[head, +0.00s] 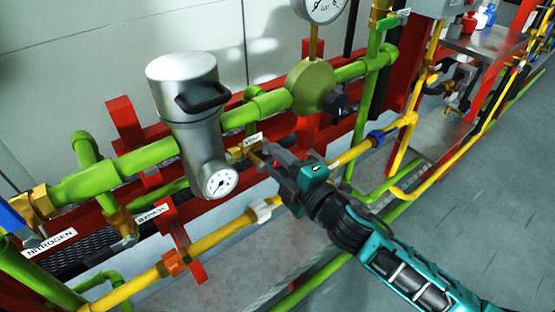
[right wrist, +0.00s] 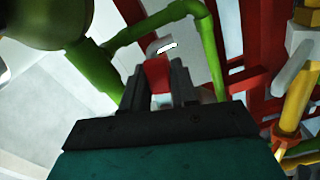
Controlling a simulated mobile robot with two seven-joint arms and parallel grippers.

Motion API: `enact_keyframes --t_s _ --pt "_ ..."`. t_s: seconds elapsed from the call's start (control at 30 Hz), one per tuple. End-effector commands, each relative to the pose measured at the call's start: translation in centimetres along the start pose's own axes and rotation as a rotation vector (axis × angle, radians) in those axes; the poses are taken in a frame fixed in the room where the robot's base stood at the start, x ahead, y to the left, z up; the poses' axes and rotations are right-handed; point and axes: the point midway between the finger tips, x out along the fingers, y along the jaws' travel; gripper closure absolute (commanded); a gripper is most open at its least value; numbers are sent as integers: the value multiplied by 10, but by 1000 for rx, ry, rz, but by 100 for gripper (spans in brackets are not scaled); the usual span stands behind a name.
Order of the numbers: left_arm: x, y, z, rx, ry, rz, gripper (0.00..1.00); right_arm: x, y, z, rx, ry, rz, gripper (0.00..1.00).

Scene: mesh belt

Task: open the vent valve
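The vent valve is a small brass fitting (head: 240,152) with a white VENT label (head: 252,141), just right of the grey metal canister. My right gripper (head: 266,156) reaches in from the lower right, its fingertips at the valve and covering part of it. In the right wrist view a red piece (right wrist: 157,73) lies between the two fingers (right wrist: 159,88), spanning the gap; it looks like a handle, but I cannot tell whether the fingers press on it. The valve's handle is hidden by the gripper in the head view. My left gripper is not in view.
The grey canister (head: 186,100) carries a gauge (head: 220,182). A green regulator (head: 311,86) with a black knob sits right of it. Green pipes, a yellow pipe (head: 216,238) and red frame posts crowd the area. A BYPASS label (head: 152,211) is lower left. Open floor (head: 440,190) lies right.

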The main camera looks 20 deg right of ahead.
Motion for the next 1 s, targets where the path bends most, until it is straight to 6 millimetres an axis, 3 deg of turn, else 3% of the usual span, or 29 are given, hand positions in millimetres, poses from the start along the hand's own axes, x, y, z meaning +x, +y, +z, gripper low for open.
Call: enact_keyframes --t_s 0.23,0.37,0.6,0.87,0.9,1.0 --pt "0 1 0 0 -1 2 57 0 0 0 0 0 0 100" --pt "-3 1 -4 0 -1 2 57 0 4 -1 -37 0 0 100" --pt "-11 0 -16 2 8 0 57 0 11 -2 -263 0 -2 100" --pt "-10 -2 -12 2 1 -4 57 0 10 -1 -279 0 0 100" --pt "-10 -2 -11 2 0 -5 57 0 10 -1 -279 0 0 71" --pt "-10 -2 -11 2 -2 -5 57 0 10 -1 -278 0 1 61"
